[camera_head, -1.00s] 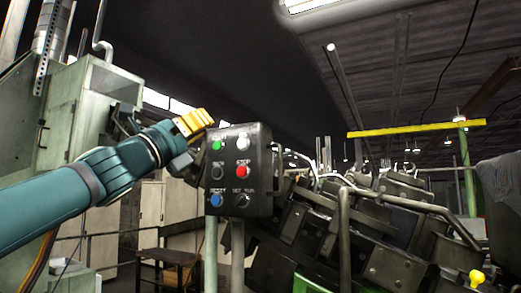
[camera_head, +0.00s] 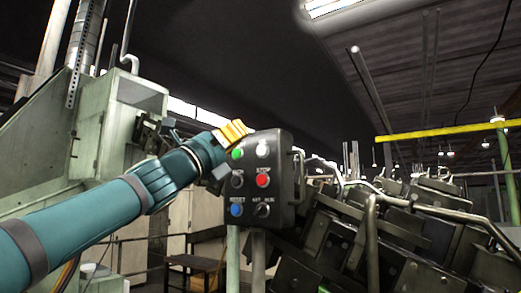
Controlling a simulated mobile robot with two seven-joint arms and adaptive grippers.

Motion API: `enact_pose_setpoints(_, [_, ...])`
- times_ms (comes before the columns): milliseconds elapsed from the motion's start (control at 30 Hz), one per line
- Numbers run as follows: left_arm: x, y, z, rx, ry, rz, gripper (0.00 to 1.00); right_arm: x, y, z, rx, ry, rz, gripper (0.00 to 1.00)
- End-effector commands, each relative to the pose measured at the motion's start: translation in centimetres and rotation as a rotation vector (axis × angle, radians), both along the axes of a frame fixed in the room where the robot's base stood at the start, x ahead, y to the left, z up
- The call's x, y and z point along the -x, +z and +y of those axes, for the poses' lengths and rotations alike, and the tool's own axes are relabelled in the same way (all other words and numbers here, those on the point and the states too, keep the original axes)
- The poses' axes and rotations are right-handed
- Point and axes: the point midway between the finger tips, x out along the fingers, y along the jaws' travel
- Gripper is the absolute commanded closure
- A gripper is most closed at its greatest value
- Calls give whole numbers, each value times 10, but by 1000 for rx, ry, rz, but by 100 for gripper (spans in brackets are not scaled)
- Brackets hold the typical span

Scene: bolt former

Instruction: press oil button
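A dark control box (camera_head: 250,190) stands on posts near the middle of the head view. It has a green button (camera_head: 238,154) and a white button (camera_head: 263,150) on top, a black button (camera_head: 237,180) and a red button (camera_head: 262,180) in the middle, and a blue button (camera_head: 236,210) and a black knob (camera_head: 262,211) at the bottom. The labels are too small to read surely; none clearly reads oil. My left gripper (camera_head: 233,133), with yellow parts, is at the box's upper left edge, close to the green button. Its fingers are not clear, nor is contact. My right gripper is out of view.
Dark bolt former machinery (camera_head: 400,230) fills the right side. A pale green cabinet (camera_head: 110,130) stands at the left. A small dark table (camera_head: 195,263) is low behind the box. A yellow beam (camera_head: 440,132) crosses high at the right.

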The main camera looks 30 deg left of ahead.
Motion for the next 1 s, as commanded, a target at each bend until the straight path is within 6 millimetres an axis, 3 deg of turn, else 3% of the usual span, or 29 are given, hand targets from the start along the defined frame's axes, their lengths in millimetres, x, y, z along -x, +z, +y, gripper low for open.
enact_pose_setpoints(300, [-44, 1, -3, 3, -2, 2, 100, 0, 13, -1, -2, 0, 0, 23])
enact_pose_setpoints(500, [-62, 1, -4, 3, -1, 1, 100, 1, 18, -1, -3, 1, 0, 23])
enact_pose_setpoints(967, [-70, 0, -5, 1, 0, 1, 100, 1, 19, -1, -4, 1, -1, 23])
enact_pose_setpoints(1000, [-70, 0, -5, 1, 0, 1, 95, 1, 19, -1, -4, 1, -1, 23])
